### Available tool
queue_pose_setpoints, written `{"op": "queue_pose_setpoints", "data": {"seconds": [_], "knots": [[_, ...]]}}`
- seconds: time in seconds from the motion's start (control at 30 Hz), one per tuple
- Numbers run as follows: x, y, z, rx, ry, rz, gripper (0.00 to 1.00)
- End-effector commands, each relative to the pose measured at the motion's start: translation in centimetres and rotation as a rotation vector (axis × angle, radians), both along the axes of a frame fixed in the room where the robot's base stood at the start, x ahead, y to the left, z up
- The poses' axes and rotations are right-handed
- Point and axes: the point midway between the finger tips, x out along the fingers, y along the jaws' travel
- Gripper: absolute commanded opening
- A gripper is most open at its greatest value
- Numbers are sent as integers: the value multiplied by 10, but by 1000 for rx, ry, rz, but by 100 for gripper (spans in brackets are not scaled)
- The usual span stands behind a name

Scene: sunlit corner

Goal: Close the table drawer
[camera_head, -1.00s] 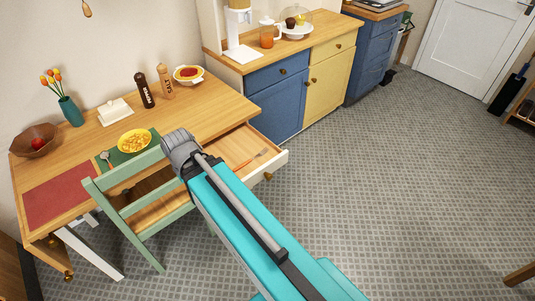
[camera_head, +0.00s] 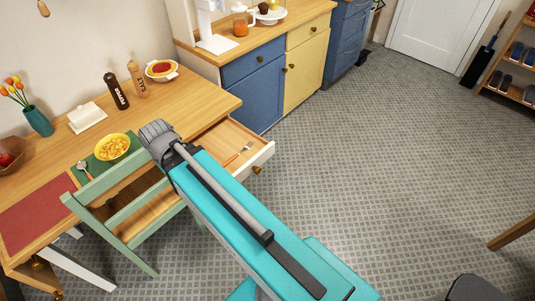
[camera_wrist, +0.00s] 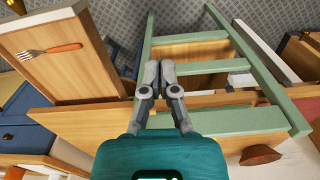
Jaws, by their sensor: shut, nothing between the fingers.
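The wooden table (camera_head: 190,100) stands at the left. Its drawer (camera_head: 223,136) is pulled out at the right end, with a cream front and a brass knob (camera_head: 257,170). A fork with an orange handle (camera_head: 238,154) lies inside. The wrist view also shows the open drawer (camera_wrist: 75,80) at upper left, with the fork (camera_wrist: 48,50) in it. My gripper (camera_wrist: 160,68) is shut and empty, in front of the green chair and to the right of the drawer in that view.
A green chair (camera_head: 130,212) stands at the table's front, left of the drawer. A yellow bowl (camera_head: 113,146), red mat (camera_head: 35,218) and teal vase (camera_head: 38,121) are on the table. Blue and yellow cabinets (camera_head: 305,72) stand behind. The grey floor at the right is largely clear.

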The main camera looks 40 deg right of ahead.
Motion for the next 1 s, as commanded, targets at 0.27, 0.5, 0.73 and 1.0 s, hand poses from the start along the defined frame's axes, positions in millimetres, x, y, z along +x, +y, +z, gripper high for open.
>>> {"op": "queue_pose_setpoints", "data": {"seconds": [0.27,0.5,0.73,1.0], "knots": [[3,-19,-7,16,-10,-148,0],[6,-63,-21,54,-30,-493,0],[4,-118,-36,108,-48,-918,0],[-6,-183,-52,185,-60,-1421,0]]}}
